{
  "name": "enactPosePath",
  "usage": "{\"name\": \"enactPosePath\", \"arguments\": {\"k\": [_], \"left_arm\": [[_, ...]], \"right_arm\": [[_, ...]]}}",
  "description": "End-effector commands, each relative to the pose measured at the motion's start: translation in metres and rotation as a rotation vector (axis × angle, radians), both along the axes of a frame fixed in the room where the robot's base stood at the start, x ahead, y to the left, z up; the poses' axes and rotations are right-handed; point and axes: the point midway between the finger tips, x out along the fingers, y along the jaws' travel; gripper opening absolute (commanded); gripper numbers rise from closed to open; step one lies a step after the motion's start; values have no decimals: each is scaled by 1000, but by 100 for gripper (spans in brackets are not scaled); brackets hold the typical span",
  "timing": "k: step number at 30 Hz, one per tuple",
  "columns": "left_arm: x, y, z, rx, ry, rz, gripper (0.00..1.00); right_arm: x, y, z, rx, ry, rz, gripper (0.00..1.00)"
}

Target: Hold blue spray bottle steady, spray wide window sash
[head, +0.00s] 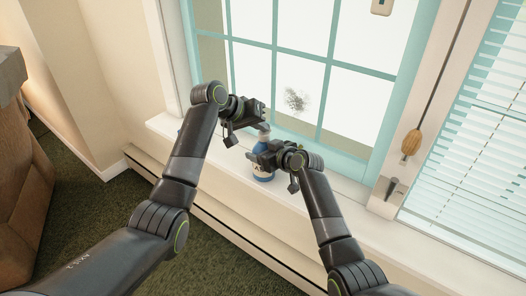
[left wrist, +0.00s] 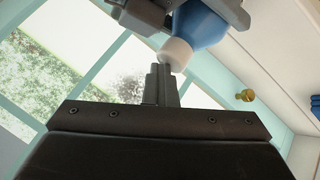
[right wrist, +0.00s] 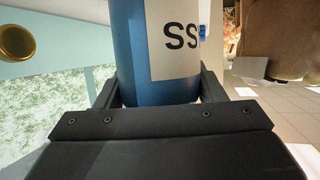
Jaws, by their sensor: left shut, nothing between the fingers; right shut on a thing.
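The blue spray bottle (head: 263,177) stands upright at the window sill. In the right wrist view its blue body (right wrist: 127,45) with a white lettered label lies between my right gripper's fingers (right wrist: 158,90). My right gripper (head: 254,157) is shut on the body. My left gripper (head: 264,112) is higher, by the bottle's pale top; its fingers (left wrist: 161,82) are shut and empty, close to the whitish nozzle (left wrist: 176,53). I cannot tell whether they touch it. The wide teal window sash (head: 277,48) is behind, with a dark smudge (head: 296,99) on its glass.
The white sill (head: 341,205) runs below the window, clear to the right of the bottle. A wooden-handled tool (head: 411,143) hangs on the right trim beside blinds (head: 480,150). A brown armchair (head: 22,190) stands at left on green carpet (head: 85,235).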

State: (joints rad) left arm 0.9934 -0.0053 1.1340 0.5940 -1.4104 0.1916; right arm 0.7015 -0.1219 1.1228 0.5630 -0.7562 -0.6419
Motion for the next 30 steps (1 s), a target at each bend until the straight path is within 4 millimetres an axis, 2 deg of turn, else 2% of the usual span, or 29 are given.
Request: {"name": "enactPosePath", "arguments": {"k": [1, 15, 18, 30], "left_arm": [[-2, 5, -12, 16, 31, 6, 0], [-2, 4, 39, 10, 22, 5, 0], [-2, 3, 45, 8, 22, 4, 0], [-2, 3, 47, 6, 18, 3, 0]], "right_arm": [[1, 3, 8, 10, -15, 3, 19], [2, 0, 6, 7, -12, -2, 19], [2, 0, 6, 6, -11, -2, 19], [1, 0, 4, 5, -8, -3, 19]]}}
